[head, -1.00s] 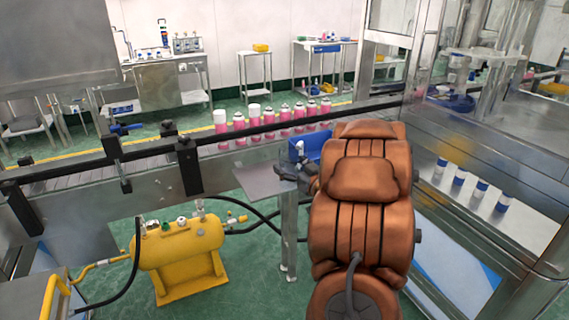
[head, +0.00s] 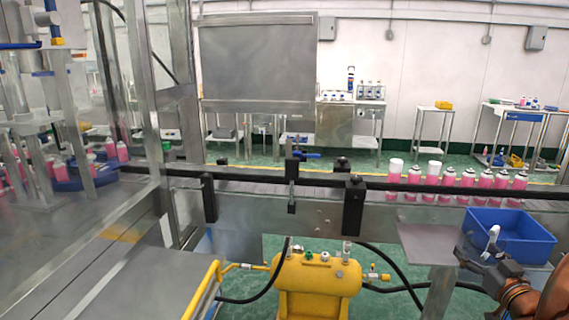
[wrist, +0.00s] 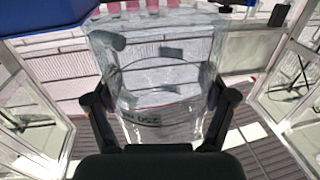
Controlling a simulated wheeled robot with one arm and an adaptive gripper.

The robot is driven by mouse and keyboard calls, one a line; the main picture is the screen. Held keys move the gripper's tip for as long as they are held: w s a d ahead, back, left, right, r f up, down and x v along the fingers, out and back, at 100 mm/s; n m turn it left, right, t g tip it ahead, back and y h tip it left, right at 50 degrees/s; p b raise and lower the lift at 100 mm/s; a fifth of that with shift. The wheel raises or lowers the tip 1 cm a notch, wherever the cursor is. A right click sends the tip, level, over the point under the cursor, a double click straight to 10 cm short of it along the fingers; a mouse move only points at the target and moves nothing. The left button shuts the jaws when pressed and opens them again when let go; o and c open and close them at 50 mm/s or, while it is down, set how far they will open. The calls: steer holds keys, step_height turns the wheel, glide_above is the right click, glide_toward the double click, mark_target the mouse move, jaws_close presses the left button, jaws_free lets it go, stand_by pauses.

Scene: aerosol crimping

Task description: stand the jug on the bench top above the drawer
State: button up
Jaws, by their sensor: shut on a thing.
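A clear, see-through jug (wrist: 160,85) with dark print on its wall is between the two black fingers of my gripper (wrist: 165,102) in the wrist view. The fingers are shut on its sides. In the head view my gripper (head: 480,258) is at the lower right, in front of the conveyor; the jug's outline cannot be made out there. A bench (head: 497,107) with a blue drawer (head: 522,117) under its top stands at the far right, well beyond my gripper. Small bottles stand on its top.
A blue bin (head: 512,237) sits right by my gripper. The conveyor (head: 330,184) with several pink cans runs between my gripper and the bench. A yellow tank (head: 318,280) with hoses stands on the floor in front. A small cart (head: 433,110) stands left of the bench.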

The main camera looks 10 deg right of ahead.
steer(key=w+a+r+p, duration=0.1)
steer(key=w+a, duration=0.3)
steer(key=w, duration=0.3)
steer(key=w+a+r+y, duration=0.1)
steer(key=w+a, duration=0.4)
steer(key=w, duration=0.3)
steer(key=w+a+r+p, duration=0.1)
steer(key=w+a+r, duration=0.1)
steer(key=w+a, duration=0.35)
steer(key=w+a+n+y, duration=0.1)
steer(key=w+a, duration=0.4)
steer(key=a, duration=0.6)
steer(key=w+a+r+n+y+p, duration=0.1)
steer(key=w+a, duration=0.5)
steer(key=a, duration=0.5)
steer(key=shift+a+r, duration=0.15)
steer(key=shift+r, duration=0.05)
